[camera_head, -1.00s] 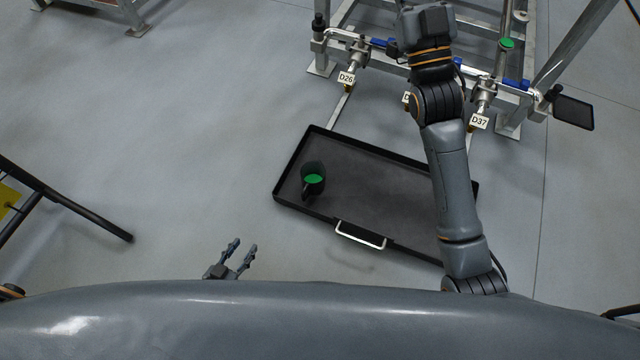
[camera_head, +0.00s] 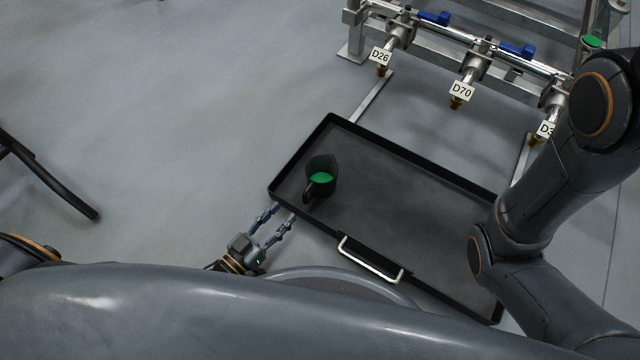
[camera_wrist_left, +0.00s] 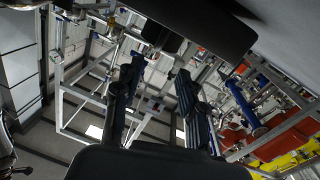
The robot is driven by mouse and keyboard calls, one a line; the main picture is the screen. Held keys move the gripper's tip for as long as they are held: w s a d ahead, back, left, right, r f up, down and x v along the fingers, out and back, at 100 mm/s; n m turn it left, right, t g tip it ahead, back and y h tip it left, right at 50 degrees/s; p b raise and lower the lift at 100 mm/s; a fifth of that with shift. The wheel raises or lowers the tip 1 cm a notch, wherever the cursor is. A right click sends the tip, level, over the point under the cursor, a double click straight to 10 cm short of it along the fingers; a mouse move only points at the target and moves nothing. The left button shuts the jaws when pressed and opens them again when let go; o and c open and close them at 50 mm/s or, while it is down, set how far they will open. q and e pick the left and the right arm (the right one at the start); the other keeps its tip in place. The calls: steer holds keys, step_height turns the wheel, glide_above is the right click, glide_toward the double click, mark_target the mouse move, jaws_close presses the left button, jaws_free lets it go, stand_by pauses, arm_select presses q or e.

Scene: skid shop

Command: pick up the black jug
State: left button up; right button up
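The black jug (camera_head: 319,181) stands upright near the left end of the black tray (camera_head: 391,145). Green shows inside it, and its handle points toward the bottom of the picture. My left gripper (camera_head: 282,213) is open and empty, just outside the tray's left wall, below and left of the jug and apart from it. In the left wrist view my gripper's two fingers (camera_wrist_left: 157,75) are spread with nothing between their tips. A dark shape lies above them there; I cannot tell whether it is the jug. My right arm shows at the right, but its gripper is out of view.
The tray lies on the grey floor and has a silver handle (camera_head: 370,259) on its near side. A metal frame with pipes and tags D26 (camera_head: 380,56) and D70 (camera_head: 461,91) stands behind it. The tray is bare right of the jug.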

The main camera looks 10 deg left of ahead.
mark_target(305, 191)
arm_select(q)
steer(key=b+x, duration=0.1)
steer(key=x, duration=0.3)
steer(key=shift+w+d+f, duration=0.1)
steer(key=shift+w+d, duration=0.05)
steer(key=shift+w, duration=0.05)
steer(key=b+x, duration=0.4)
steer(key=shift+w+d+f, duration=0.2)
steer(key=shift+d+f, duration=0.1)
steer(key=shift+w+d+r, duration=0.1)
steer(key=shift+w, duration=0.1)
steer(key=shift+r, duration=0.1)
steer(key=shift+c, duration=0.4)
jaws_close()
